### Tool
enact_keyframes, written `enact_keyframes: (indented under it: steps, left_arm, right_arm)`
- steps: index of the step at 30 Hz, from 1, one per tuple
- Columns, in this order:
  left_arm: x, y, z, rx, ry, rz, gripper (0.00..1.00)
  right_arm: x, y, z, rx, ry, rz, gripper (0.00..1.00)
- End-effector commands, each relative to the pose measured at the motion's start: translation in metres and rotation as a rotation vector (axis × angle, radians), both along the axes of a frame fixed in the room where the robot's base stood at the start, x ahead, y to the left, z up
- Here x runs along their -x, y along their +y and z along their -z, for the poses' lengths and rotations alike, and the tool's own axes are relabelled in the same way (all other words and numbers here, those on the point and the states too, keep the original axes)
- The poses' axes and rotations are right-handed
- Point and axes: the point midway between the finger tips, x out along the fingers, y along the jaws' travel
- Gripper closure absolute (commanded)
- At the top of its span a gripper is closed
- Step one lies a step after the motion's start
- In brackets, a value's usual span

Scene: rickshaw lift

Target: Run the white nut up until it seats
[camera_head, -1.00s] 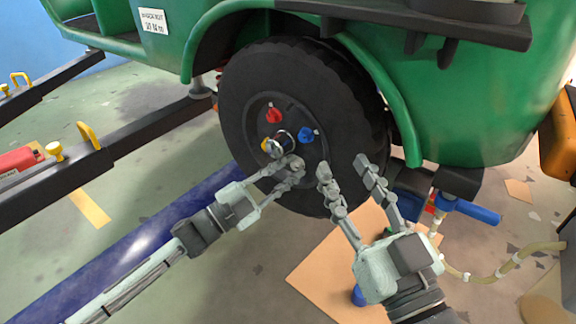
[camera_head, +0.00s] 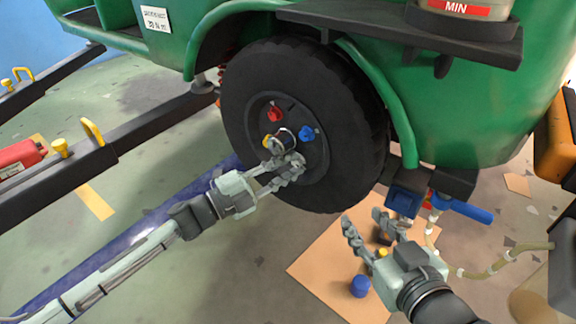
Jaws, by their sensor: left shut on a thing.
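The black wheel (camera_head: 345,125) stands upright under the green body, with a red nut (camera_head: 275,114), a blue nut (camera_head: 306,133) and a yellow nut (camera_head: 267,141) around its hub. My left gripper (camera_head: 290,165) is at the lower part of the hub, its fingers shut on what appears to be the white nut. The fingers hide nearly all of that nut, so how far it is seated cannot be seen. My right gripper (camera_head: 370,228) is open, with nothing seen between its fingers, low and right of the wheel above a cardboard sheet.
The cardboard sheet (camera_head: 325,265) lies on the floor with a blue cap (camera_head: 360,286) on it. A blue-handled valve (camera_head: 465,210) and a hose (camera_head: 500,265) are at right. Black rails run along the left, near a red cylinder (camera_head: 22,157).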

Motion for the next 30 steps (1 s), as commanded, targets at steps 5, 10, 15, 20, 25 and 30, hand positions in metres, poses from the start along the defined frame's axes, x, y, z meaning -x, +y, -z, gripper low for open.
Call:
enact_keyframes:
  steps: [5,10,15,20,25,30]
  left_arm:
    - [-0.001,0.0,-0.002,0.002,-0.001,-0.001,0.71]
    - [-0.001,0.0,-0.003,0.004,-0.003,-0.001,0.6]
    - [-0.001,0.0,-0.004,0.006,-0.004,-0.001,0.6]
    - [-0.001,0.002,-0.005,0.005,-0.004,-0.001,0.6]
    - [0.008,0.017,-0.001,0.005,-0.003,-0.002,0.6]
    - [0.024,0.039,0.006,0.001,0.002,-0.001,0.6]
  right_arm:
    - [0.0,0.0,0.0,0.0,-0.001,0.0,0.6]
    - [0.0,0.0,0.0,-0.001,-0.001,0.0,0.6]
    - [0.0,0.0,-0.001,-0.002,-0.002,-0.001,0.6]
    - [0.0,0.0,-0.001,0.0,-0.004,-0.001,0.6]
    - [0.0,0.0,-0.001,-0.001,-0.003,-0.001,0.6]
    - [0.0,0.0,-0.001,-0.001,-0.003,-0.001,0.6]
